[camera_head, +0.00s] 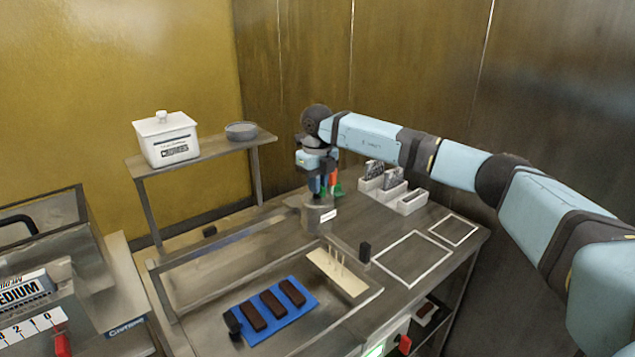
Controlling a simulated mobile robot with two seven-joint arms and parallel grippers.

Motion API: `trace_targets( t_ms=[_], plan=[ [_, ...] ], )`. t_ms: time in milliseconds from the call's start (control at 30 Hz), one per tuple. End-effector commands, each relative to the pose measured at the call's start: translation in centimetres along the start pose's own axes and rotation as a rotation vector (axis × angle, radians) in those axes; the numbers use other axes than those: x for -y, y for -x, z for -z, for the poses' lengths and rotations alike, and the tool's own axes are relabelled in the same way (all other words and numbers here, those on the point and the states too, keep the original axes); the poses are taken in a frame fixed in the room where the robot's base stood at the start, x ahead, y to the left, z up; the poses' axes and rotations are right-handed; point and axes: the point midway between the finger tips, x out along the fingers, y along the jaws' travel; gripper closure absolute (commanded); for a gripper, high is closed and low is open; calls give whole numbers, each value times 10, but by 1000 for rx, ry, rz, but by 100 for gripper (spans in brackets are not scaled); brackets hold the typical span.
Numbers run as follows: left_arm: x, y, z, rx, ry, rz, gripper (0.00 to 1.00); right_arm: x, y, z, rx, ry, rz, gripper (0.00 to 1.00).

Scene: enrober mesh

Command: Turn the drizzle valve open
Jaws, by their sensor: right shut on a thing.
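My right gripper (324,186) points down at the top of a small metal pot (318,217) at the back of the steel work table. It is shut on what I take to be the drizzle valve at the pot. The fingers hide most of the valve, so I cannot tell how far it is turned. Small red and green parts show around the fingertips. A label is on the pot's front. My left gripper is not in view.
A blue mat (272,328) with several dark brown bars lies in the recessed mesh area in front. A pale board with thin pegs (336,272) is beside it. White bins (412,202) and outlined squares (412,260) are at right. A white lidded tub (167,138) stands on the shelf.

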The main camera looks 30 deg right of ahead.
Motion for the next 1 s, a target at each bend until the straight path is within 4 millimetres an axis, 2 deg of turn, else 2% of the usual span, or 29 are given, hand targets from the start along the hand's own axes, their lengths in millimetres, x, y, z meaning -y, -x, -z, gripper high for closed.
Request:
trace_targets(
  t_ms=[567,600,700,1000],
  plan=[
    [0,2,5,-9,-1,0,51,0,1,0,1,-37,0,100],
    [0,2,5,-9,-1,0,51,0,1,0,1,-37,0,85],
    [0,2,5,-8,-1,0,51,0,0,0,1,-36,0,62],
    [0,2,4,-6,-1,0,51,0,2,0,1,-35,0,62]
  ],
)
